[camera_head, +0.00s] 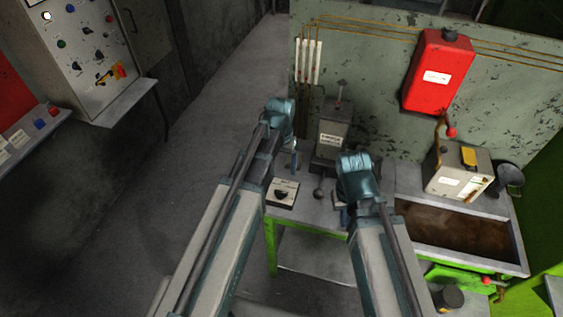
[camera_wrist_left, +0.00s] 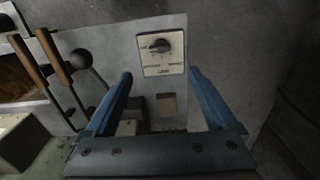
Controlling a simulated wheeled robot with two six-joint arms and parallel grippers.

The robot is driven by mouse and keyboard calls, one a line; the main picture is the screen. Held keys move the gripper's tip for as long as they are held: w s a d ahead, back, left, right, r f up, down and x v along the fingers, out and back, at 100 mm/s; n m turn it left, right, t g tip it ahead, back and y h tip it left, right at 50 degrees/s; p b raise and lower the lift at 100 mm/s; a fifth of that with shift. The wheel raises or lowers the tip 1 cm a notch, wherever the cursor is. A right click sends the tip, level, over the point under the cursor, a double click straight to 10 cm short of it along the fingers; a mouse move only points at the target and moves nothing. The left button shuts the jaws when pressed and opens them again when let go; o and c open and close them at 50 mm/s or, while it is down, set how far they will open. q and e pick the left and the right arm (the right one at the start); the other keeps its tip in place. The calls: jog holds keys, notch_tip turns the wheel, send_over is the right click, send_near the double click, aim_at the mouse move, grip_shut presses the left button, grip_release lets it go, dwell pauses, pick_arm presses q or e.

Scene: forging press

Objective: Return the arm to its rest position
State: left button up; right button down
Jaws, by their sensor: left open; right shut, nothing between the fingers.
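My left arm reaches forward in the head view, and its gripper (camera_head: 294,160) points down above the green-legged table (camera_head: 318,212). In the left wrist view the left gripper (camera_wrist_left: 159,78) is open, with its two blue fingers wide apart and nothing between them. A light panel with a black rotary knob (camera_wrist_left: 162,46) lies beyond the fingertips; in the head view this knob box (camera_head: 283,194) sits on the table's left end. My right arm also reaches forward; its gripper (camera_head: 341,214) is mostly hidden behind the wrist, low near the table, shut and empty.
A grey machine (camera_head: 332,135) stands at the table's back. A ball-topped lever (camera_head: 318,193) rises between the arms. To the right are a brown-filled trough (camera_head: 455,232), a cream box (camera_head: 458,172) and a red wall box (camera_head: 438,72). Open floor (camera_head: 190,170) lies left.

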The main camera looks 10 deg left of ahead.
pick_arm(q)
jog(key=s+d+f+m+b, duration=0.1)
jog(key=s+d+f+b, duration=0.2)
jog(key=s+d, duration=0.2)
jog(key=s+d+f+m+y+b, duration=0.1)
jog(key=s+d+f+b, duration=0.3)
jog(key=s, duration=0.5)
jog(key=shift+s+d+f+m+b, duration=0.25)
jog(key=shift+d+f+m+b, duration=0.05)
jog(key=shift+d+m, duration=0.3)
